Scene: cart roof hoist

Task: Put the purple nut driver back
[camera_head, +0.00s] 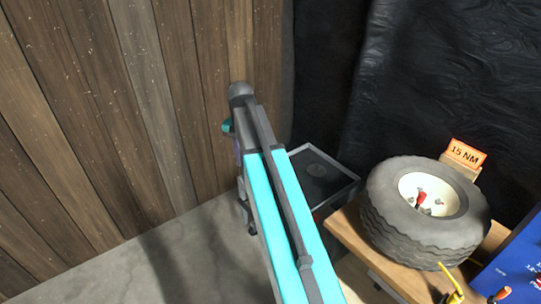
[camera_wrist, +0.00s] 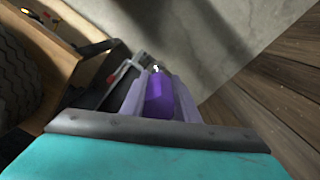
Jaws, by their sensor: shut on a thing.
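The purple nut driver (camera_wrist: 158,98) shows in the wrist view between the pale fingers of my gripper (camera_wrist: 160,88). The gripper is shut on its purple handle, and a small bright metal tip shows beyond it. In the head view my arm covers most of the gripper. Only a thin purple sliver (camera_head: 238,150) shows at the arm's left edge, and I cannot tell if it is the driver or a finger. The driver's holding place cannot be made out in either view.
A dark cart with a tray top (camera_head: 329,172) stands beside my arm. A wooden bench (camera_head: 356,237) carries a tire (camera_head: 428,235), an orange "15 NM" sign (camera_head: 467,153) and yellow and red-handled tools. A blue panel (camera_head: 515,265) is at right. A plank wall (camera_head: 130,100) stands left.

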